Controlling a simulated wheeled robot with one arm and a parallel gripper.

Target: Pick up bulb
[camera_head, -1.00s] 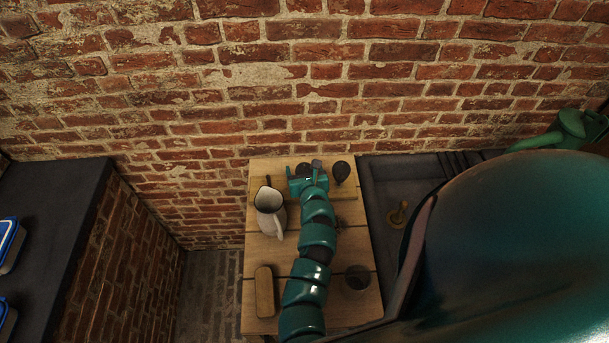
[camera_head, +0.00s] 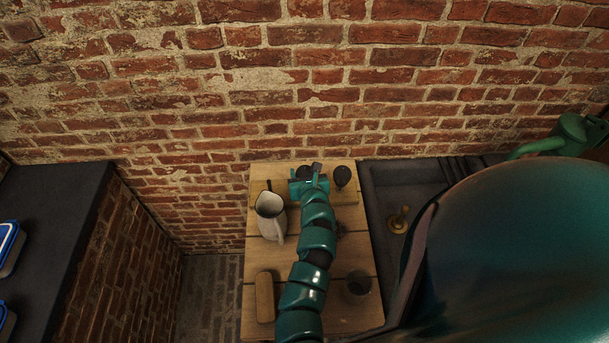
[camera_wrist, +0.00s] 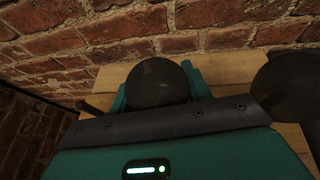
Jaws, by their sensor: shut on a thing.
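My teal gripper (camera_head: 309,181) is at the far end of the wooden table. In the wrist view, the gripper (camera_wrist: 158,88) has one teal finger on each side of a dark, rounded bulb (camera_wrist: 157,78) and is shut on it. The bulb's lower part is hidden by the gripper body. In the head view only a small dark part of the bulb (camera_head: 303,171) shows behind the gripper. I cannot tell whether it touches the table.
A second dark rounded thing (camera_head: 342,176) stands just right of the gripper. A pale jug (camera_head: 270,213) stands left of my arm. A wooden block (camera_head: 265,297) and a dark cup (camera_head: 358,284) are nearer. A brick wall (camera_head: 300,90) rises behind the table (camera_head: 257,253).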

